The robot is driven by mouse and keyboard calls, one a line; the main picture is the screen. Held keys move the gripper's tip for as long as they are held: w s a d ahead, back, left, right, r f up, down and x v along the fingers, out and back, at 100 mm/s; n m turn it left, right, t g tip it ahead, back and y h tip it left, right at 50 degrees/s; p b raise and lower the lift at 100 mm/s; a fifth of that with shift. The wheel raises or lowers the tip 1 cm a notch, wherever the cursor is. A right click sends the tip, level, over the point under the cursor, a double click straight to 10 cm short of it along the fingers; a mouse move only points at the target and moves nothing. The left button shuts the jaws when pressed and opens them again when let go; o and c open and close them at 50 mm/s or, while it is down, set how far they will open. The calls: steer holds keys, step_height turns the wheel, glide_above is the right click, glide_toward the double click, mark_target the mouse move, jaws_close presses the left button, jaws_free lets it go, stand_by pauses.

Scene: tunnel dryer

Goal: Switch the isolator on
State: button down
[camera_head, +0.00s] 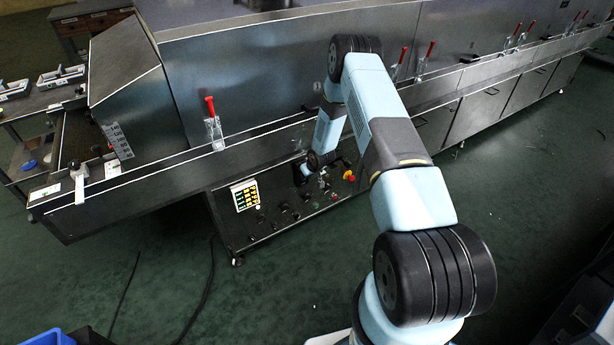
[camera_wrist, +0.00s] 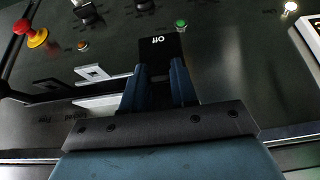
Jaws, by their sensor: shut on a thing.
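The isolator (camera_wrist: 165,54) shows in the wrist view as a black part with a white "Off" label, upside down in the picture. It is on the dark control panel (camera_wrist: 235,60). My gripper (camera_wrist: 159,76) has its two blue-grey fingers closed on the isolator's handle, which is mostly hidden between them. In the head view my gripper (camera_head: 323,182) is low at the right part of the panel, and the arm partly covers it. The isolator cannot be made out there.
Near the gripper are a red emergency stop on yellow (camera_wrist: 36,38), a green button (camera_wrist: 181,25) and black knobs (camera_wrist: 88,12). A yellow-lit display (camera_head: 245,195) is on the panel's left. The dryer's ledge (camera_head: 255,134) with red-handled clamps (camera_head: 213,125) runs above. Green floor in front is mostly clear.

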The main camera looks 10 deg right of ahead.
steer(key=shift+w+r, duration=0.1)
steer(key=shift+w, duration=0.05)
steer(key=c, duration=0.9)
jaws_free()
steer(key=v, duration=1.3)
steer(key=shift+s+r, duration=0.2)
steer(key=shift+s, duration=0.05)
